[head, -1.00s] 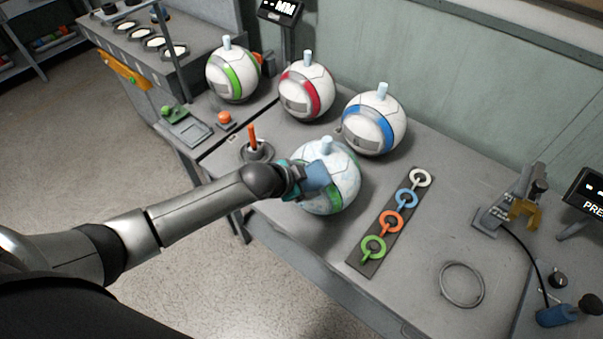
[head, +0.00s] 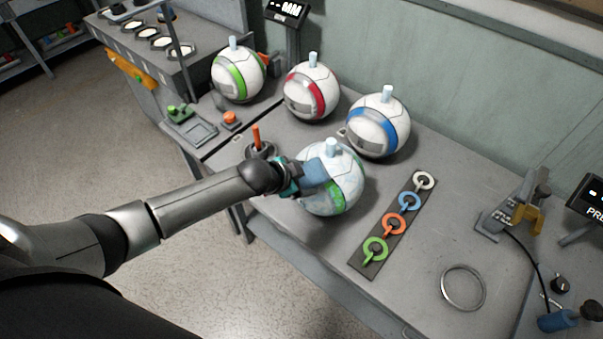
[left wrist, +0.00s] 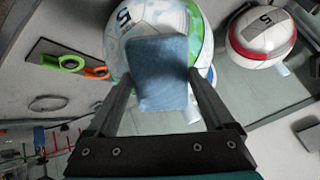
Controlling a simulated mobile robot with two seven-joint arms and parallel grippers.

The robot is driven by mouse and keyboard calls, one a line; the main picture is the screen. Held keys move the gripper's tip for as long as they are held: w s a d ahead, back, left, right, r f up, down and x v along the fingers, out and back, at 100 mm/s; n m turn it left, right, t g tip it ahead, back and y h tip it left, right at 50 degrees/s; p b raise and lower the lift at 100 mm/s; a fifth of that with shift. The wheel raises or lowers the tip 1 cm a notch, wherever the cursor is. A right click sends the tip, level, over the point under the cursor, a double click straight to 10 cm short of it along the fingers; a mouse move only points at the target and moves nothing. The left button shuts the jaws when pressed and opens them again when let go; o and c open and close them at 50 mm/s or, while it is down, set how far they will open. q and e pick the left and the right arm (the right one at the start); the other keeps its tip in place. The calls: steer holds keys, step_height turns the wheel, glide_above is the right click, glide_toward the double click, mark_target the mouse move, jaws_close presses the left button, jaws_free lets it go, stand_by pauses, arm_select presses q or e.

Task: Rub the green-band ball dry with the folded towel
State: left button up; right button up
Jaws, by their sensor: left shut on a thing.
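A white ball with a green band and pale blue patches (head: 346,178) stands on the bench in front of the other balls. My left gripper (head: 303,177) is shut on the folded blue towel (head: 316,171), at the ball's left side. In the left wrist view, the towel (left wrist: 160,75) stands up between the two fingers (left wrist: 162,95) and covers part of the ball (left wrist: 203,22). The towel looks to be against the ball, though the exact contact is hidden. My right gripper is not in view.
Behind stand a second green-band ball (head: 238,76), a red-band ball (head: 312,88) and a blue-band ball (head: 378,124). A strip of coloured rings (head: 393,224) lies to the right, with a loose metal ring (head: 463,288) beyond. An orange-handled stand (head: 257,145) is close behind my arm.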

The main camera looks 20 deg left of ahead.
arm_select(q)
steer(key=shift+s+d+p, duration=0.2)
steer(key=shift+d+p, duration=0.05)
steer(key=shift+d, duration=0.25)
steer(key=shift+s+d+p, duration=0.15)
steer(key=shift+d+p, duration=0.05)
steer(key=shift+d, duration=0.25)
steer(key=shift+a, duration=0.1)
